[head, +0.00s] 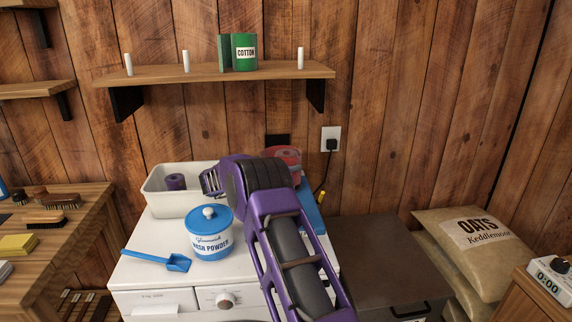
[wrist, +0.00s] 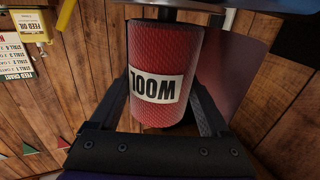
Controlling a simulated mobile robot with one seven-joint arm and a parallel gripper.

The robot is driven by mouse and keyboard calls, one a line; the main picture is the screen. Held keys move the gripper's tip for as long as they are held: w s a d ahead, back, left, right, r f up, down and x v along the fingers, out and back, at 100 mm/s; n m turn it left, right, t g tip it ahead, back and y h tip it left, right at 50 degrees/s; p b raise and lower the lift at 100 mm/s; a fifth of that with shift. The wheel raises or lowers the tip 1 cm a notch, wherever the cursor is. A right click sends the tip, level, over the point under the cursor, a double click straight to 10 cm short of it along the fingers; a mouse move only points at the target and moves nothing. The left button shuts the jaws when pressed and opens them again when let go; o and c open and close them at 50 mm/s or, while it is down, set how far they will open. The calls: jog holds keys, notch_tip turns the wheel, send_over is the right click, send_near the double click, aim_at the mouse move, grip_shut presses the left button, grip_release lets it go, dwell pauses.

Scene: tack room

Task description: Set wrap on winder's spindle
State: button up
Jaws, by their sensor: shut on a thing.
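My gripper (wrist: 163,108) is shut on the red wrap (wrist: 163,60), a textured roll with a white WOOL label that reads upside down in the wrist view. A flat reddish flap (wrist: 232,75) shows beside the roll. A dark post (wrist: 172,14), apparently the winder's spindle, shows at the roll's far end; I cannot tell whether it enters the roll. In the head view the red wrap (head: 287,153) shows just behind my arm, which hides my fingers. The blue winder (head: 310,212), with a yellow handle (head: 322,196), is partly hidden by my arm.
A white bin (head: 152,205) holding a purple roll (head: 175,182), a wash powder tub (head: 210,238) and a blue scoop (head: 170,261) share the white machine top (head: 135,272). Oats sacks (head: 470,245) lie right.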

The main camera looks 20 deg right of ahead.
jog(key=shift+f, duration=0.5)
jog(key=o, duration=1.1)
jog(key=shift+o, duration=0.2)
jog(key=shift+a, duration=0.1)
jog(key=s+a, duration=0.1)
jog(key=a, duration=0.9)
jog(key=shift+a, duration=0.4)
